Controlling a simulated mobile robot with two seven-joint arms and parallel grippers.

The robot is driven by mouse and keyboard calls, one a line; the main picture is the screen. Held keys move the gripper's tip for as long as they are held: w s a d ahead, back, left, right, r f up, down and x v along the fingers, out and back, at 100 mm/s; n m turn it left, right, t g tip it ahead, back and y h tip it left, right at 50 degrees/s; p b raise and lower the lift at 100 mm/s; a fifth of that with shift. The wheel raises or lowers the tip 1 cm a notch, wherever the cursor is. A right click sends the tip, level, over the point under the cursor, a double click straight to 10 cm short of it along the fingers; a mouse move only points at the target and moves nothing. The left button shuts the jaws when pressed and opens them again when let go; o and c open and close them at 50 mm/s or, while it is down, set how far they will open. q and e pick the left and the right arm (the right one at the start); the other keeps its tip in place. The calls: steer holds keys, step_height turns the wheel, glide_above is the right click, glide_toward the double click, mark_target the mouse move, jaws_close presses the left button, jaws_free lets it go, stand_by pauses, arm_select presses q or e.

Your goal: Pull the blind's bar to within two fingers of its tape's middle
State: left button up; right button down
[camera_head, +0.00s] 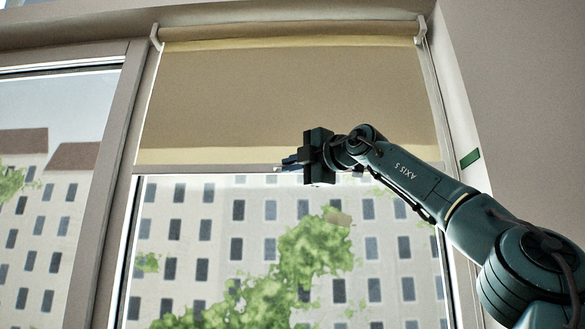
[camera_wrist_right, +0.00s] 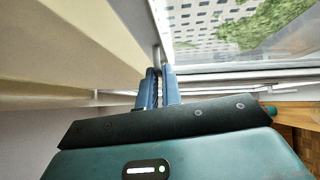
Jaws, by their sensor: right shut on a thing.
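The beige roller blind (camera_head: 270,95) hangs partly down over the upper window in the head view. Its pale bottom bar (camera_head: 205,169) runs level below a yellowish band. My right gripper (camera_head: 287,162) is at the bar, near its middle, and is shut on it. In the right wrist view its blue fingers (camera_wrist_right: 158,88) close around the bar (camera_wrist_right: 156,56). The green tape (camera_head: 470,158) is on the frame right of the window. In the picture the bar's line lies about level with the tape or slightly lower. My arm hides the bar's right part. My left gripper is out of view.
The blind's roller (camera_head: 290,31) sits between two white brackets at the top. A second window (camera_head: 50,170) is on the left, past a frame post (camera_head: 100,190). Below the bar is bare glass with buildings and a tree outside. A plain wall (camera_head: 520,100) is on the right.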

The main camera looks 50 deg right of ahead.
steer(key=c, duration=1.6)
jaws_free()
steer(key=shift+o, duration=0.2)
